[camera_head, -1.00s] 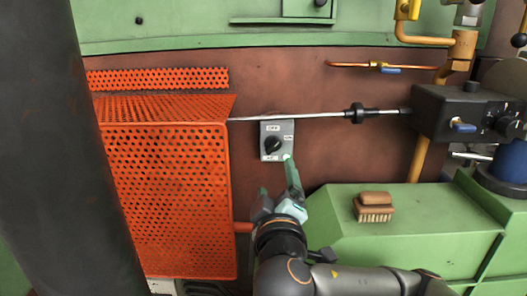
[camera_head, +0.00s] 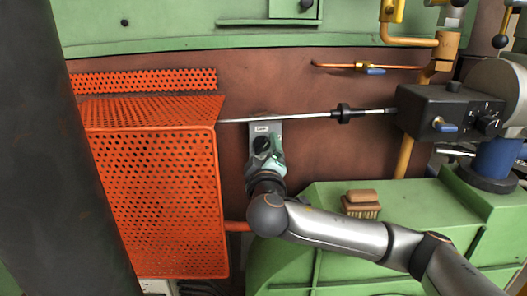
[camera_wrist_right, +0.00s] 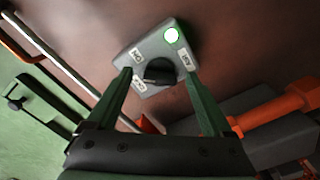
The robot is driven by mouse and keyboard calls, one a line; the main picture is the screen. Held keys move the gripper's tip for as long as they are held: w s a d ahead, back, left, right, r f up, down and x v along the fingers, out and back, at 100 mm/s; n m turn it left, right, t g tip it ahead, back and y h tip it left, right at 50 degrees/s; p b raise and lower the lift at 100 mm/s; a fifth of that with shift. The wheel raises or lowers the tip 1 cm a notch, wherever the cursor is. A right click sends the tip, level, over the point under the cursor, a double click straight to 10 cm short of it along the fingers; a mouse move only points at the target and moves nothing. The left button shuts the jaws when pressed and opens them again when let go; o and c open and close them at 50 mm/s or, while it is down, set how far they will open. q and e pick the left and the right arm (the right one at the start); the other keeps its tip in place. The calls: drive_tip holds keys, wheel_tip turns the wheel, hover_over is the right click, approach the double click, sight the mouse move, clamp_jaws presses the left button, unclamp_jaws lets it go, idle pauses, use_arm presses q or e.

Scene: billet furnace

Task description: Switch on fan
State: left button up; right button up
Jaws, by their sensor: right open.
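The fan switch is a grey box with a black rotary knob (camera_wrist_right: 158,72), fixed to the brown wall. In the head view the switch box (camera_head: 265,127) is partly covered by my right gripper (camera_head: 267,150). My right gripper is open, and its green fingers (camera_wrist_right: 158,98) stand on either side of the knob in the right wrist view. Whether they touch it I cannot tell. My left gripper is not in view.
An orange perforated guard (camera_head: 155,190) stands left of the switch. A metal rod (camera_head: 290,117) runs just above it to a dark box (camera_head: 445,110). A brush (camera_head: 361,203) lies on the green housing (camera_head: 325,205) at lower right. Bare wall lies right of the switch.

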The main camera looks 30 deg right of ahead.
clamp_jaws()
drive_tip(key=m+b, duration=0.4)
drive_tip(key=shift+f+m+b, duration=0.15)
drive_tip(key=shift+m+b, duration=0.15)
unclamp_jaws()
idle(0.9)
